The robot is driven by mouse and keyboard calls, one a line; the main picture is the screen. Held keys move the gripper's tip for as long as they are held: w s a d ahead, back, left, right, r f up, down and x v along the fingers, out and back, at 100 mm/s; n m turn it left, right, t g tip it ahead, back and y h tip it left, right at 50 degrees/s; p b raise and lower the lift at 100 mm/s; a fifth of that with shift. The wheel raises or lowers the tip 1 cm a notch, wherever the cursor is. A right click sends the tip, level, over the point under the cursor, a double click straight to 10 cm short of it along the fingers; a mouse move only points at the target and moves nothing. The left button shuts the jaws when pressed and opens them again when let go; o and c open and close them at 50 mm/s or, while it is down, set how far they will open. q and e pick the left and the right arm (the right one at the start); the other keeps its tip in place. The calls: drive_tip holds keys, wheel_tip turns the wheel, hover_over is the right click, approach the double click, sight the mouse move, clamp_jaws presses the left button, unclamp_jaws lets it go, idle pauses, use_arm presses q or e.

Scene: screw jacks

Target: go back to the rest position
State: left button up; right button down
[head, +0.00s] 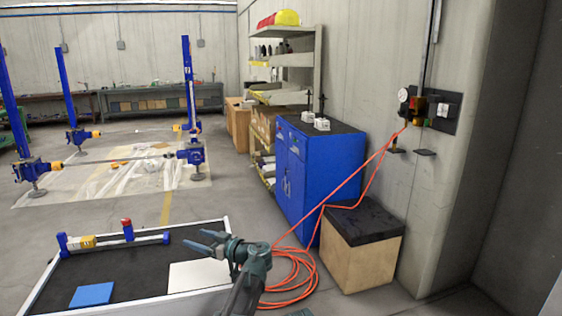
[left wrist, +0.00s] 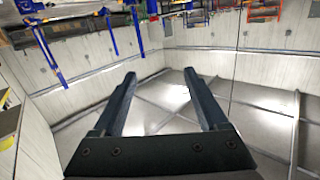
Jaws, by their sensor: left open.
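My left gripper (head: 197,240) is raised above the right part of the black-topped work table (head: 140,262) in the head view, with its fingers pointing left. It is open and nothing is between its fingers. The left wrist view shows the same open gripper (left wrist: 160,73) with a clear gap and the room upside down behind it. My right gripper is in neither view.
On the table are a blue square (head: 91,295), a white panel (head: 199,275), and a small blue jack model (head: 113,239) with yellow and red parts. Right of the table lie a coiled orange hose (head: 290,281), a blue cabinet (head: 314,180) and a black-topped wooden box (head: 362,255).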

use_arm(q)
drive_tip(key=s+d+f+m+g+h+b, duration=0.2)
drive_tip(key=s+d+f+m+h, duration=0.1)
drive_tip(key=s+f, duration=0.5)
drive_tip(key=s+d+f+m+g+h+b, duration=0.25)
drive_tip(key=s+f, duration=0.35)
drive_tip(key=f, duration=0.4)
drive_tip(key=s+d+f+m+g+h+b, duration=0.25)
drive_tip(key=s+d+f+m+h, duration=0.2)
drive_tip(key=s+d+f, duration=0.35)
drive_tip(key=s+d+f+m+g+h+b, duration=0.1)
drive_tip(key=s+d+f+m+h+b, duration=0.25)
drive_tip(key=s+d+m, duration=0.45)
wheel_tip(320, 180, up, 12)
drive_tip(key=s+a+n+p, duration=0.2)
drive_tip(key=p, duration=1.1)
drive_tip(key=shift+a+h, duration=0.2)
drive_tip(key=shift+h, duration=0.15)
drive_tip(key=shift+s, duration=0.1)
